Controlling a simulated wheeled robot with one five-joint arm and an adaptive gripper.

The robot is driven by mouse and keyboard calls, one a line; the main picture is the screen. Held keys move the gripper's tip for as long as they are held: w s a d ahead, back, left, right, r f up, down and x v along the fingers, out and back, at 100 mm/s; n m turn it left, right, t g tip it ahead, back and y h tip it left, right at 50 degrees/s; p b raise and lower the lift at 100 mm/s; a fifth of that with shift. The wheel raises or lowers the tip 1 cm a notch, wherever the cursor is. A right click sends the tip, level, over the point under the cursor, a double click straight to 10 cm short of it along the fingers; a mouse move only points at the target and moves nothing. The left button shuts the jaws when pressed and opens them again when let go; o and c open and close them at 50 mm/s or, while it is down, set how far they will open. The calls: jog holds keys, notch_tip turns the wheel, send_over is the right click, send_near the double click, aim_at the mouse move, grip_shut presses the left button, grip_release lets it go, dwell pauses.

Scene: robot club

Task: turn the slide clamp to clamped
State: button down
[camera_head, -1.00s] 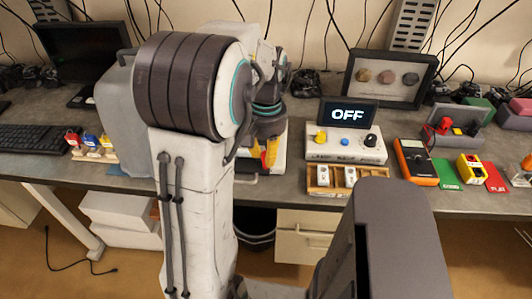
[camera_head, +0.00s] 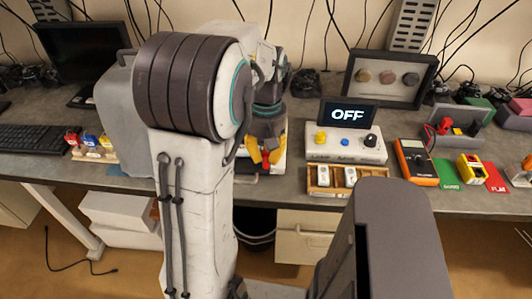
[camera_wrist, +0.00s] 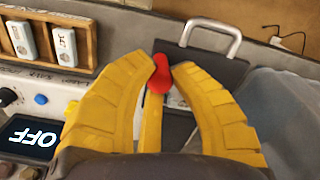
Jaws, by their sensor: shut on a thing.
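The slide clamp's red handle tip (camera_wrist: 159,78) shows in the wrist view between the tips of my yellow gripper (camera_wrist: 163,70). My fingers close on it from both sides. A narrow yellow bar (camera_wrist: 152,125) runs back from the red tip between the fingers; I cannot tell what it belongs to. In the head view my gripper (camera_head: 265,160) points down near the bench's front edge, and the clamp is mostly hidden behind my arm. The clamp's position cannot be read. A dark plate (camera_wrist: 217,67) with a metal loop handle (camera_wrist: 211,27) lies just beyond the red tip.
A control box (camera_head: 345,147) with knobs and an OFF screen (camera_head: 347,115) stands right of my gripper. A wooden tray (camera_head: 320,187) with white blocks sits before it. A multimeter (camera_head: 415,161) lies farther right. A grey case (camera_head: 128,120) is on the left.

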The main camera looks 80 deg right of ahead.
aim_at(266, 154)
jog(key=shift+f, duration=0.1)
dwell(0.3)
jog(key=c, duration=1.1)
grip_release()
notch_tip(266, 154, up, 12)
jog(key=shift+r, duration=0.1)
dwell(0.4)
